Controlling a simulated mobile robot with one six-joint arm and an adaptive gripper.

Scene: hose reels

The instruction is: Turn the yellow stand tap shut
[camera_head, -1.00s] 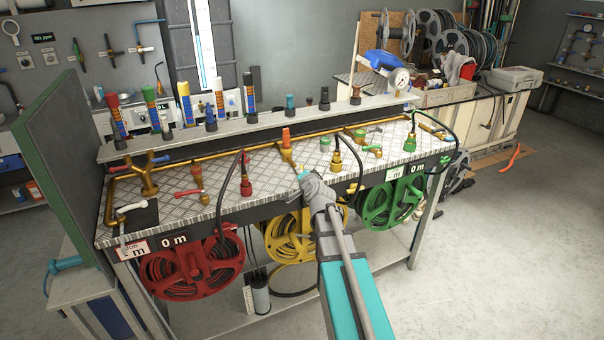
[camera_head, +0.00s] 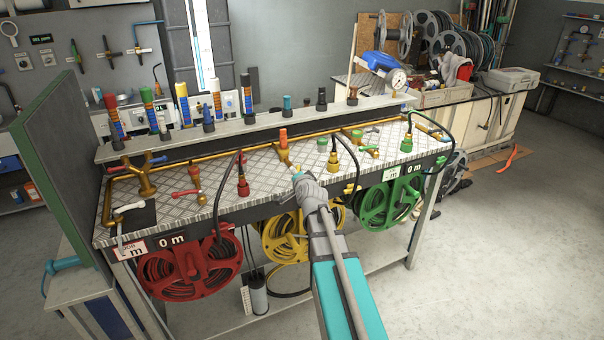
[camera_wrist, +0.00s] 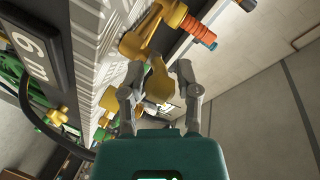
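The yellow stand tap (camera_head: 284,153) stands on the checkered bench top, behind my gripper, with an orange piece (camera_head: 283,135) on it. In the wrist view, a brass-yellow tap body (camera_wrist: 135,42) with the orange piece (camera_wrist: 199,33) is at the top. A yellow part (camera_wrist: 157,82) of it lies between my fingers. My gripper (camera_head: 297,177) reaches over the front edge of the bench. In the wrist view its fingers (camera_wrist: 160,68) are apart on either side of the yellow part, with gaps showing. Contact is not clear. The gripper hides part of the tap in the head view.
A red tap (camera_head: 193,187) stands left, a green tap (camera_head: 364,147) right. Black hoses rise beside the gripper. Red (camera_head: 190,270), yellow (camera_head: 283,240) and green (camera_head: 388,204) reels hang below the front edge. A shelf of nozzles (camera_head: 250,128) runs behind.

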